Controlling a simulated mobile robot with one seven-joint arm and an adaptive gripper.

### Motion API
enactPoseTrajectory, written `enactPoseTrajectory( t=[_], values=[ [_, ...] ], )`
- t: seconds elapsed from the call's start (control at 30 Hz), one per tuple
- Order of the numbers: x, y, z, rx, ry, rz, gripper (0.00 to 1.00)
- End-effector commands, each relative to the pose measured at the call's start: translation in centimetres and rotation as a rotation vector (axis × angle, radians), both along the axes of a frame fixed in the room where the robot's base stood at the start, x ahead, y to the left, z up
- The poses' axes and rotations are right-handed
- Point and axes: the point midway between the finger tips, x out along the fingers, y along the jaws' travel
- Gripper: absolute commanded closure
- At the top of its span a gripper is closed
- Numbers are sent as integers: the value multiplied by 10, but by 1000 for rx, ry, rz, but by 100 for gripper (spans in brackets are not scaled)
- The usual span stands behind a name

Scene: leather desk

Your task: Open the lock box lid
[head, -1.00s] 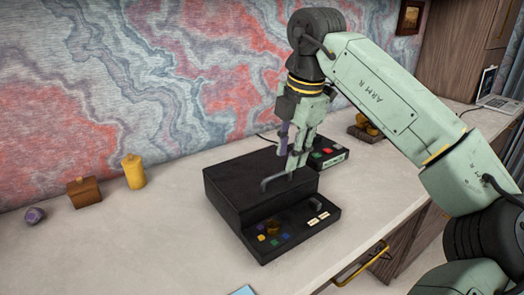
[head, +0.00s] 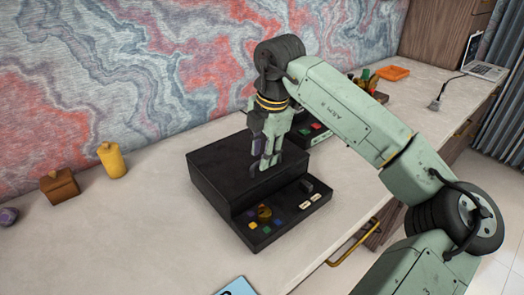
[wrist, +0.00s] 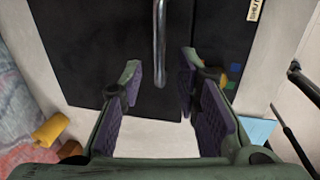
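The lock box (head: 215,172) is a black box on the desk, its lid closed. A grey bar handle (head: 255,172) stands on it; in the wrist view the handle (wrist: 160,40) runs up the middle of the picture. A lower front panel (head: 285,218) carries coloured buttons and a round brownish knob (head: 264,213). My gripper (head: 265,164) is over the box at the handle. In the wrist view its two purple-padded fingers (wrist: 161,78) are apart, one on each side of the handle's near end. I cannot tell whether the fingertips touch the handle or lid.
A second black device (head: 312,133) with coloured buttons stands behind the box, partly hidden by my arm. A yellow canister (head: 112,161) and a brown box (head: 59,186) stand at left. A light blue item (head: 237,287) lies in front. An orange tray (head: 393,72) is at the back right.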

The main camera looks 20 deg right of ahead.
Motion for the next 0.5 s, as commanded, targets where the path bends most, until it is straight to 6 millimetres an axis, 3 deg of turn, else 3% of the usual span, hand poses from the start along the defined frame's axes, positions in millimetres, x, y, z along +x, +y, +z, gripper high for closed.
enactPoseTrajectory(
  t=[0.4,0.5],
  values=[
    [2,1,-10,0,-1,1,70],
    [2,1,-10,0,-1,1,77]
  ],
)
